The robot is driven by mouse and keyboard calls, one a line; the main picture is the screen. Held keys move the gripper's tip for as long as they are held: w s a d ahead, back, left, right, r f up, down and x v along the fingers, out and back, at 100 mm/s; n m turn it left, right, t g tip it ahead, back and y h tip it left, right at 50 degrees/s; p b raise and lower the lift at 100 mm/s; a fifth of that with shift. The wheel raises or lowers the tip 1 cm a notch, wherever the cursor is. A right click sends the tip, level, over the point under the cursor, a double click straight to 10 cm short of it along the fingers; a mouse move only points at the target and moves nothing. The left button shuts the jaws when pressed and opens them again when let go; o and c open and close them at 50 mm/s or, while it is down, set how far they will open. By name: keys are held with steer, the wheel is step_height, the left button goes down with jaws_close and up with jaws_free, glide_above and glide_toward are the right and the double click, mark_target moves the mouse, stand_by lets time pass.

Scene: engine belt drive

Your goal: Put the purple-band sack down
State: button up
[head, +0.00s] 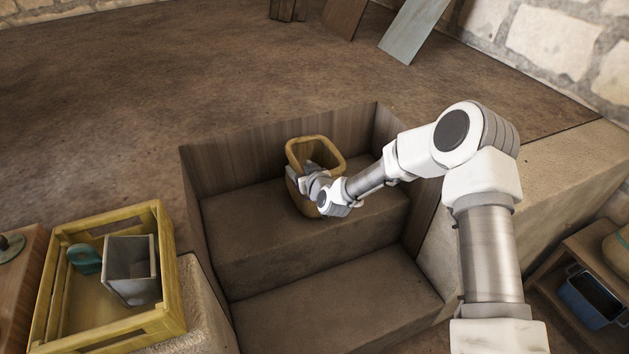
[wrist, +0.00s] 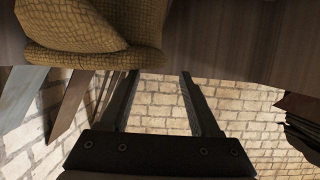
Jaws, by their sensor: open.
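A tan, open-mouthed sack (head: 325,147) stands upright on the upper step of a sunken wooden pit. In the wrist view a coarse woven tan sack (wrist: 95,58) fills the upper left, close beyond my fingertips. No purple band shows on it in either view. My gripper (head: 309,180) is at the near side of the sack in the head view, overlapping its front. In the wrist view my gripper (wrist: 158,76) has its two dark fingers spread with nothing between them. Whether a finger touches the sack is unclear.
The pit's lower step (head: 340,305) is bare. A yellow wooden crate (head: 158,325) at the left holds a grey metal box (head: 130,270) and a teal part (head: 84,259). A blue bin (head: 590,300) sits on a shelf at the right. Planks (head: 412,30) lean at the back.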

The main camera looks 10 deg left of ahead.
mark_target(298, 166)
steer(key=shift+b+x, duration=0.45)
steer(key=shift+x, duration=1.45)
steer(key=shift+f, duration=0.1)
jaws_close()
steer(key=shift+s, duration=0.1)
